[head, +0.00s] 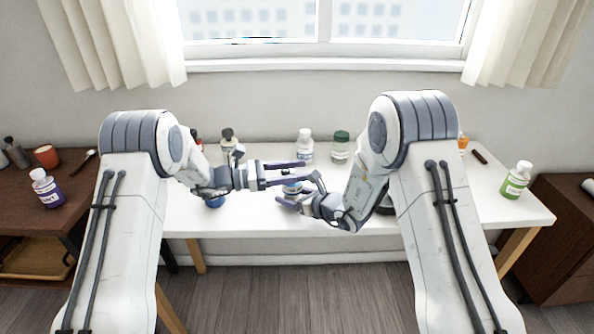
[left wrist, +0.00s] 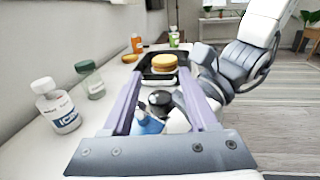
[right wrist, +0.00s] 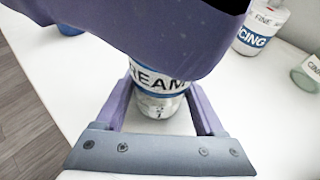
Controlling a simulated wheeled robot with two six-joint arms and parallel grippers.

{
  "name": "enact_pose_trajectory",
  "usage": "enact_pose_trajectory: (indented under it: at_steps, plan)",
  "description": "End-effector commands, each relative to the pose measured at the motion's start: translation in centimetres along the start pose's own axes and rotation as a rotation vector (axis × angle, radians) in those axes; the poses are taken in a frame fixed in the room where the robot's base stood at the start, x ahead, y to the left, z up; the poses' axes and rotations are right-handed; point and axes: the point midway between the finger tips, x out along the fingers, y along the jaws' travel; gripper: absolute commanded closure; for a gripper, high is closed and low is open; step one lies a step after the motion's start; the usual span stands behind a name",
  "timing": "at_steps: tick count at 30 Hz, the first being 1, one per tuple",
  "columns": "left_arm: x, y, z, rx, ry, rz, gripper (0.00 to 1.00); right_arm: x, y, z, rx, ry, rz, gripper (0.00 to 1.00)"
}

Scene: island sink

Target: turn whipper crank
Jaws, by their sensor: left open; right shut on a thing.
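The whipper (right wrist: 162,85) is a jar with a blue-and-white band reading "REAM" in the right wrist view. My right gripper (head: 298,191) is shut around its lower part, one finger on each side. The whipper is mostly hidden in the head view, with a small part (head: 291,188) showing between the grippers. My left gripper (head: 303,171) is open just above it, and one purple finger covers the jar's top in the right wrist view. In the left wrist view a round black knob (left wrist: 160,101) shows between the open left fingers. I cannot tell if they touch it.
A white icing bottle (head: 305,146) and a green-lidded jar (head: 340,146) stand behind the grippers. A blue object (head: 214,202) sits at the white table's front left. A black tray (left wrist: 146,79) holds a round brown item. A green-labelled bottle (head: 517,179) stands at the right, with bare tabletop near it.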

Motion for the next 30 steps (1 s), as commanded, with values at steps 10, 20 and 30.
enact_pose_trajectory:
  at_steps: [10,20,30]
  plan:
    - [-6.2,0.1,0.0,0.001,0.0,0.006,0.41,0.0,0.0,0.0,0.0,0.0,-0.001,0.91]
    - [-11.3,0.1,0.0,0.0,0.0,0.002,0.41,0.0,0.0,0.0,0.0,0.0,0.0,0.91]
    - [-11.9,0.0,0.0,0.0,-0.001,0.001,0.41,0.0,0.0,0.0,0.0,-0.001,-0.001,0.91]
